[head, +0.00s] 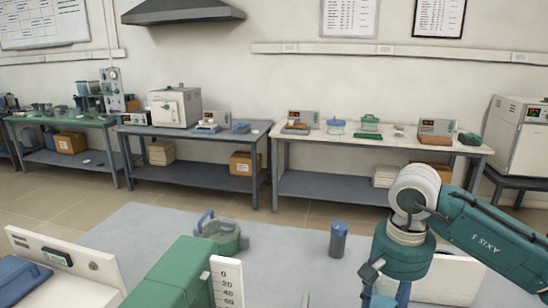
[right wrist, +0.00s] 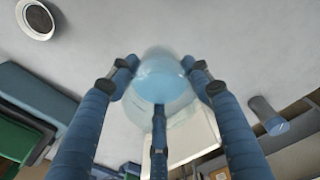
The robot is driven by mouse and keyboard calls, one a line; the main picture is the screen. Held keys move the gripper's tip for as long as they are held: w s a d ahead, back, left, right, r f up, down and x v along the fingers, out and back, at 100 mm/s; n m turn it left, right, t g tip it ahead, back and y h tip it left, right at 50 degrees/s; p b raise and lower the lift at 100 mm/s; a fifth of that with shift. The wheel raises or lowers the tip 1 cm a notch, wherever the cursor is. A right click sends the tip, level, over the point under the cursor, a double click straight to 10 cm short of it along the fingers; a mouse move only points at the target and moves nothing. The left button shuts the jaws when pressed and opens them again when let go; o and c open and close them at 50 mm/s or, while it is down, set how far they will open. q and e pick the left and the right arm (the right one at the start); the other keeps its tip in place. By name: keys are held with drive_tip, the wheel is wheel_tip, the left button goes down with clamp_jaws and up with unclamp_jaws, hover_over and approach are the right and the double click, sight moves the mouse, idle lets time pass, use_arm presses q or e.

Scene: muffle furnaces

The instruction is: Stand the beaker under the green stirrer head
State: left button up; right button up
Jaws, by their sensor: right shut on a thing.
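The beaker (right wrist: 160,80) is clear with pale blue contents. In the right wrist view it sits between the blue fingers of my right gripper (right wrist: 159,68), which is shut on it. In the head view my right gripper (head: 385,292) is at the bottom edge, right of centre, and the beaker cannot be made out clearly. The green stirrer head (head: 178,272) is in the near foreground, beside a white upright scale (head: 227,283). My right gripper is to the right of this head. The space beneath the head is hidden. My left gripper is out of view.
On the grey bench stand a blue cylinder (head: 338,240) and a green vessel with a blue handle (head: 222,236). A white unit with a display (head: 65,262) is at left, with a blue part (head: 18,284). The bench between vessel and cylinder is clear.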

drive_tip(key=s+a+f+n, duration=0.2)
drive_tip(key=s+n, duration=0.1)
drive_tip(key=s, duration=0.3)
drive_tip(key=s+a+f+n, duration=0.2)
drive_tip(key=s+n, duration=0.1)
drive_tip(key=s, duration=0.3)
drive_tip(key=shift+s, duration=0.25)
drive_tip(key=shift+f, duration=0.1)
drive_tip(key=shift+w, duration=0.1)
